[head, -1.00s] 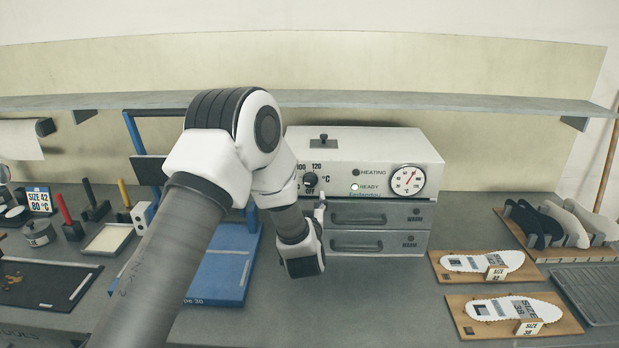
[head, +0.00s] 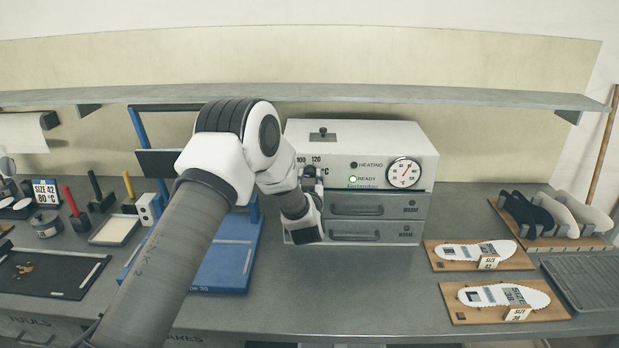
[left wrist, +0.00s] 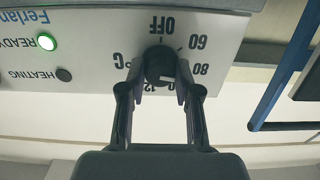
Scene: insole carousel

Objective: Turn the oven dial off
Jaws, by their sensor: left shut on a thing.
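The oven (head: 372,140) is a white box with a gauge (head: 404,172), a dark HEATING lamp and a lit green READY lamp (head: 352,179). In the left wrist view its black dial (left wrist: 158,62) appears upside down, with OFF at the top and 60 and 80 on the right. A white mark on the dial points down and slightly right, away from OFF. My left gripper (left wrist: 160,92) is shut on the dial, one finger on each side. In the head view the left gripper (head: 310,171) largely hides the dial. My right gripper is not in view.
Two drawers (head: 380,208) sit below the oven's control panel. A blue-framed press (head: 223,265) stands left of the oven. Insoles on wooden boards (head: 440,262) lie to the right. A long shelf (head: 400,95) runs above.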

